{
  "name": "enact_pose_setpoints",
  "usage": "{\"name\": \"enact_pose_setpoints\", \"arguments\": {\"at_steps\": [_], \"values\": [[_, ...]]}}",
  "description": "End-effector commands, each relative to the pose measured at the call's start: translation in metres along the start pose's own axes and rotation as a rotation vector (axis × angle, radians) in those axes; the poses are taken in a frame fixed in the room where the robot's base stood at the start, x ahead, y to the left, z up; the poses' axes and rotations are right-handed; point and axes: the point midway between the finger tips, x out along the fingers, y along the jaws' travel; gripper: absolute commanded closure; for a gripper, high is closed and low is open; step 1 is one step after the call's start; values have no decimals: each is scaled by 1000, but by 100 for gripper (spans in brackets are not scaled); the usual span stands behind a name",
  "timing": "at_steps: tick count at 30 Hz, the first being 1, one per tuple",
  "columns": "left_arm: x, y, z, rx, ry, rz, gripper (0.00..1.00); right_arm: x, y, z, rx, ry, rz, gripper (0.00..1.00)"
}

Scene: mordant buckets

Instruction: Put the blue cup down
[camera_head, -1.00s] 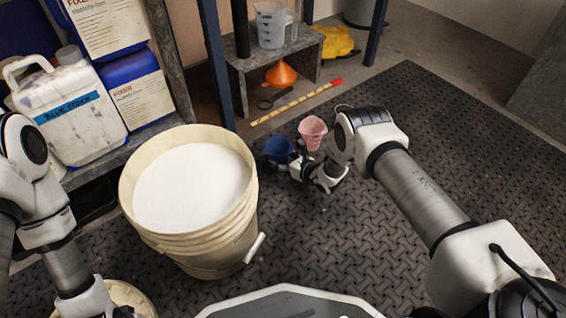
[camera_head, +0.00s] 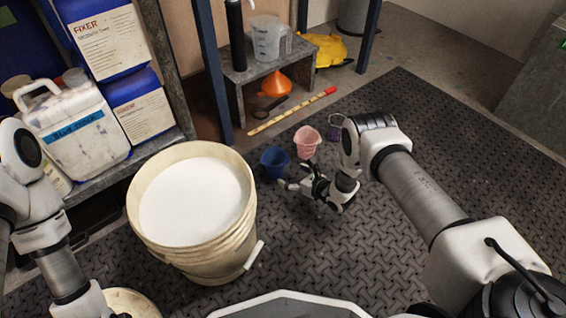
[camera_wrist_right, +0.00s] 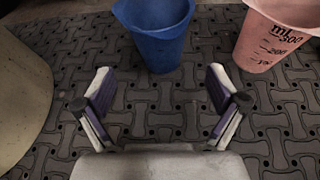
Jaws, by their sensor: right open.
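The blue cup (camera_head: 274,162) stands upright on the dark patterned floor mat, between the big bucket and a pink cup. In the right wrist view the blue cup (camera_wrist_right: 156,36) is just ahead of the fingers and apart from them. My right gripper (camera_head: 290,186) is open and empty, low over the mat in front of the cup. In the right wrist view its two fingers (camera_wrist_right: 160,98) are spread with bare mat between them. My left arm comes in at the left edge; its gripper is not visible.
A pink measuring cup (camera_head: 307,142) stands right of the blue cup, with a purple container (camera_head: 335,128) beyond. A large cream bucket (camera_head: 196,252) of white contents stands close on the left. A yellow stick (camera_head: 290,111) lies behind. The mat (camera_head: 480,165) is clear at right.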

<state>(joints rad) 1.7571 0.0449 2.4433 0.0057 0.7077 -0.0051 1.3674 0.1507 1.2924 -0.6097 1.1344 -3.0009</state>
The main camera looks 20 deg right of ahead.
Motion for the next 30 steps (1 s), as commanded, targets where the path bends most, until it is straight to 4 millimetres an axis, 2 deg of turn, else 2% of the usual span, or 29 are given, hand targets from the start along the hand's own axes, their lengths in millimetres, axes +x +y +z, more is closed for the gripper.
{"name": "enact_pose_setpoints", "arguments": {"at_steps": [1,7,12,17,20,23,25,29,30], "values": [[-28,0,1,-1,-6,1,60,-13,1,12,1,2,0,5],[-69,1,6,0,-20,2,60,-40,1,9,0,1,1,5],[-80,2,6,4,-22,3,60,-50,1,3,-1,1,2,5],[-78,2,6,4,-22,3,60,-50,0,0,0,-1,2,5],[-78,2,6,4,-22,3,60,-52,3,-2,72,19,-8,5],[-78,2,6,4,-22,3,60,-61,11,-7,342,88,-50,5],[-78,2,6,4,-22,3,60,-76,21,-14,651,159,-118,5],[-78,2,6,4,-22,3,60,-123,49,-27,1341,278,-360,5],[-78,2,6,4,-22,3,60,-142,59,-30,1547,295,-461,5]]}}
